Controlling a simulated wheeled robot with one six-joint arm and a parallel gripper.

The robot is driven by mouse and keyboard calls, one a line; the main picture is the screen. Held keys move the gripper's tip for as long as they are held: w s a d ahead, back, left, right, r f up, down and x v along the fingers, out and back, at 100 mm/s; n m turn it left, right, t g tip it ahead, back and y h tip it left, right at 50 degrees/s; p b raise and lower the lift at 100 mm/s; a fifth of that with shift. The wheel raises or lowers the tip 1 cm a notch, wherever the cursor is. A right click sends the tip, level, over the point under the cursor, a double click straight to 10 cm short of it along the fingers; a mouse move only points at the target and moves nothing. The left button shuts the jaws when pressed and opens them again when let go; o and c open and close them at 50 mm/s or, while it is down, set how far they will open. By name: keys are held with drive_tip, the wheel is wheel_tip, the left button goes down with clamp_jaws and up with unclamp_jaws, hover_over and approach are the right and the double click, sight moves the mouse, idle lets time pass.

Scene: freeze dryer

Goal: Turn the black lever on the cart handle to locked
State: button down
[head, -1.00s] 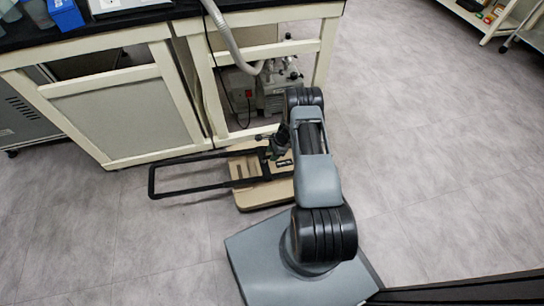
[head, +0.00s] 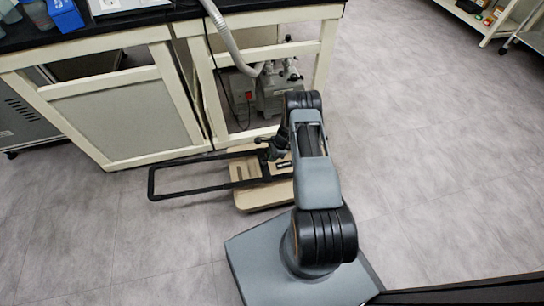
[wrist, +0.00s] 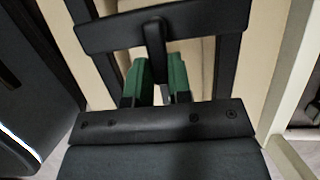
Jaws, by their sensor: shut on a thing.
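The black lever (wrist: 155,38) hangs from the black crossbar of the cart handle (wrist: 210,25) in the wrist view. My gripper (wrist: 158,75), with green finger pads, is shut on the lever, whose lower end lies between the pads. The handle also shows in the head view (head: 170,196) as a black loop reaching left over the floor. The lever is too small and partly hidden by my gripper there to tell its angle.
The tan cart deck (head: 262,197) lies in front of a cream bench frame (head: 188,85). A pump (head: 275,90) with a hose stands under the bench, behind the cart. The grey floor (head: 430,150) to the right is clear.

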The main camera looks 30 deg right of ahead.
drive_tip(key=shift+w+f, duration=0.1)
drive_tip(key=n+b, duration=0.2)
drive_tip(key=shift+w+f+g+b, duration=0.15)
drive_tip(key=shift+w+g+b, duration=0.15)
drive_tip(key=shift+g, duration=0.1)
drive_tip(key=w+n+g+b, duration=0.1)
drive_tip(key=n+b, duration=0.1)
drive_tip(key=n, duration=0.2)
drive_tip(key=w+a+n+g+h+b, duration=0.1)
drive_tip(key=n+b, duration=0.1)
drive_tip(key=n, duration=0.2)
drive_tip(key=w+n+b, duration=0.1)
drive_tip(key=n+b, duration=0.1)
drive_tip(key=n, duration=0.2)
drive_tip(key=shift+a+r+n+g+h+b, duration=0.3)
drive_tip(key=shift+a+r+g+h+b, duration=0.05)
drive_tip(key=shift+a+g+h, duration=0.05)
drive_tip(key=shift+w+a+r+n+h, duration=0.15)
drive_tip(key=shift+a+n+h, duration=0.1)
drive_tip(key=shift+n, duration=0.6)
drive_tip(key=shift+w+a+f+n+h, duration=0.1)
drive_tip(key=shift+a+n+h, duration=0.1)
drive_tip(key=shift+n, duration=0.65)
drive_tip(key=c, duration=1)
unclamp_jaws()
drive_tip(key=shift+a, duration=0.1)
drive_tip(key=shift+c, duration=0.2)
